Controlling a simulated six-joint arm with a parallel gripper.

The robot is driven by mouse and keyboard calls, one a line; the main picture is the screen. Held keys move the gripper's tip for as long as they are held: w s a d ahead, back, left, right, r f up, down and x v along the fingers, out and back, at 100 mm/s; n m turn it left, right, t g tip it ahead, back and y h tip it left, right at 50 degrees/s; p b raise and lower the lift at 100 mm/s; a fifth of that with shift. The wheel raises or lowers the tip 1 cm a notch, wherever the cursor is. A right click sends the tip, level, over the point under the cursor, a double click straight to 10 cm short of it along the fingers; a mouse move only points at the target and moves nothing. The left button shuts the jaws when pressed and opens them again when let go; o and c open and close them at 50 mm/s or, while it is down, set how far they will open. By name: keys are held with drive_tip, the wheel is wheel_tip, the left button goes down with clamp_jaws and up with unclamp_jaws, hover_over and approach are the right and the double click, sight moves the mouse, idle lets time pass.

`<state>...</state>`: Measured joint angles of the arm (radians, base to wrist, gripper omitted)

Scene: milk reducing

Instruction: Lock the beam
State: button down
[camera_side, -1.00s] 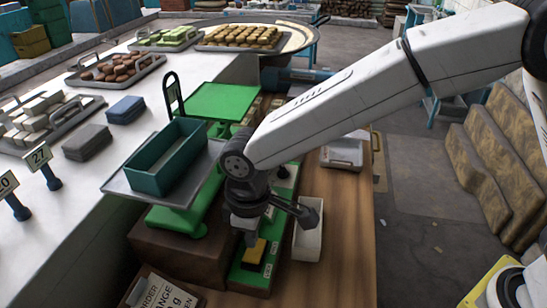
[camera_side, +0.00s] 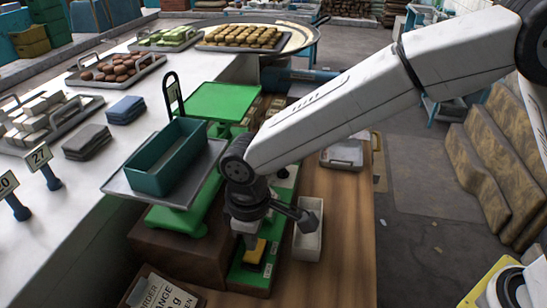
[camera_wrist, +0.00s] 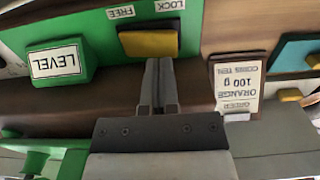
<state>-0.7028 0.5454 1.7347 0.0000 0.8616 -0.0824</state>
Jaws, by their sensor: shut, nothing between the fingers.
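The yellow lock slider (camera_wrist: 149,44) sits on the green panel in the wrist view, beside the FREE (camera_wrist: 120,12) and LOCK (camera_wrist: 169,5) labels. It also shows in the side view (camera_side: 255,252). My gripper (camera_wrist: 158,62) is shut and empty, with its fingertips at the slider's near edge; I cannot tell whether they touch. In the side view my gripper (camera_side: 249,238) points down just behind the slider. The green balance carries a teal box (camera_side: 170,158) on its grey pan (camera_side: 120,188); my arm hides part of the balance. A LEVEL plate (camera_wrist: 56,61) shows upside down.
An ORDER ORANGE 100 g card (camera_wrist: 238,84) stands near the panel. A white open tray (camera_side: 308,232) lies right of my gripper. The white counter (camera_side: 70,235) on the left holds sweets trays and dark stacks. Bare wooden bench (camera_side: 343,225) lies to the right.

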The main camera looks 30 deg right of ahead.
sight(253, 253)
drive_tip(key=shift+f, duration=1.4)
idle(1.2)
drive_tip(key=shift+r, duration=3.55)
drive_tip(key=d+m, duration=0.1)
drive_tip(key=d, duration=0.4)
drive_tip(key=d+f+m, duration=0.1)
drive_tip(key=d+m, duration=0.1)
drive_tip(key=d, duration=0.4)
drive_tip(key=d+f+m+t, duration=0.1)
drive_tip(key=d, duration=0.4)
drive_tip(key=shift+w+d, duration=0.15)
drive_tip(key=shift+d, duration=0.25)
drive_tip(key=s+d+f+m+t, duration=0.1)
drive_tip(key=s+d+m, duration=0.4)
drive_tip(key=d, duration=0.8)
drive_tip(key=shift+s+d+f+t, duration=0.25)
drive_tip(key=shift+s+f, duration=0.6)
drive_tip(key=shift+s, duration=0.6)
